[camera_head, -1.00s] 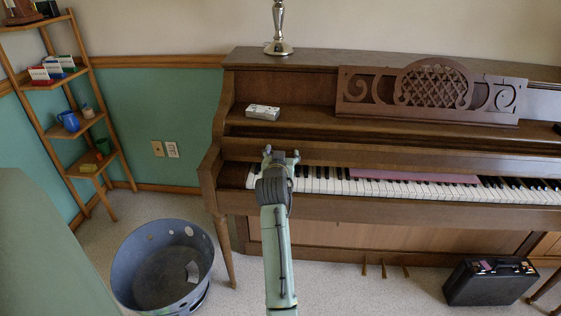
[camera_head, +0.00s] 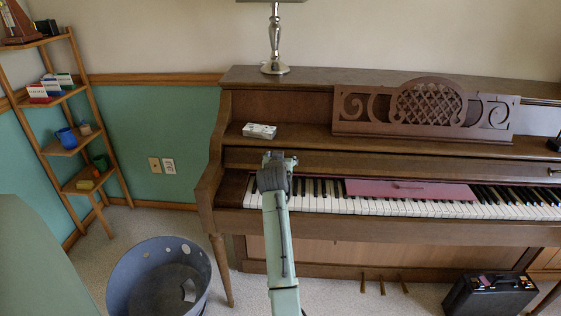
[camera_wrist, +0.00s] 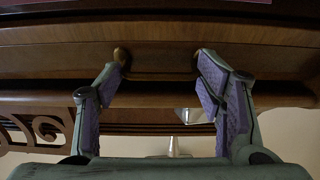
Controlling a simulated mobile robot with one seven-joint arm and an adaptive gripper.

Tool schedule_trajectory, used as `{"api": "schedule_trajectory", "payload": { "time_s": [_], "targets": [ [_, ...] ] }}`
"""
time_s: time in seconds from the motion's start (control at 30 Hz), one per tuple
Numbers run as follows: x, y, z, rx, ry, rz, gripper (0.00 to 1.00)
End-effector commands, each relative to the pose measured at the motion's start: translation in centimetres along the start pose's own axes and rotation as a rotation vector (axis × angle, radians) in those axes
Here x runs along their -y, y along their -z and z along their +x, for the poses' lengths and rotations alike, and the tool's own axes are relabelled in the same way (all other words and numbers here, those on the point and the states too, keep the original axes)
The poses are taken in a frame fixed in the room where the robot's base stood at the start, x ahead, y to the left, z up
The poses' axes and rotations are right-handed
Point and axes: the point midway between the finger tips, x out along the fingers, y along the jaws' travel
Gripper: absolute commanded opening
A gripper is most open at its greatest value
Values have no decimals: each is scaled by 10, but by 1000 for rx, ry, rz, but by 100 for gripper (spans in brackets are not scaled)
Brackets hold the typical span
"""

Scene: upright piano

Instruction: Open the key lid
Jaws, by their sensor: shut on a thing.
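The key lid (camera_head: 400,168) of the brown upright piano is a long wooden board above the keys (camera_head: 330,203). It is raised far enough that the white and black keys show along most of their length. My gripper (camera_head: 278,158) is at the lid's left part, above the left end of the keys.
A pink strip (camera_head: 415,190) lies over the middle keys. A small pale box (camera_head: 259,131) lies on the piano ledge, left of the music stand (camera_head: 425,108). A grey bin (camera_head: 158,278) stands front left, a shelf (camera_head: 65,135) behind it, a black case (camera_head: 490,294) at right.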

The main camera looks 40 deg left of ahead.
Motion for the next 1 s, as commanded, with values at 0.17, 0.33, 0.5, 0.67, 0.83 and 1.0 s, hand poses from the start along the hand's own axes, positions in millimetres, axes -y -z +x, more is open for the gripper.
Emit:
{"api": "schedule_trajectory", "payload": {
  "time_s": [0.17, 0.33, 0.5, 0.67, 0.83, 1.0],
  "targets": [
    [-4, 15, -4, -28, -3, 9, 72],
    [-2, 12, -3, -22, -2, 7, 73],
    [-2, 8, -4, -17, -1, 5, 73],
    [-1, 7, -20, -17, 0, 4, 73],
    [-2, 7, -54, -19, -1, 6, 73],
    [-2, 8, -90, -22, -1, 6, 73]
  ]
}}
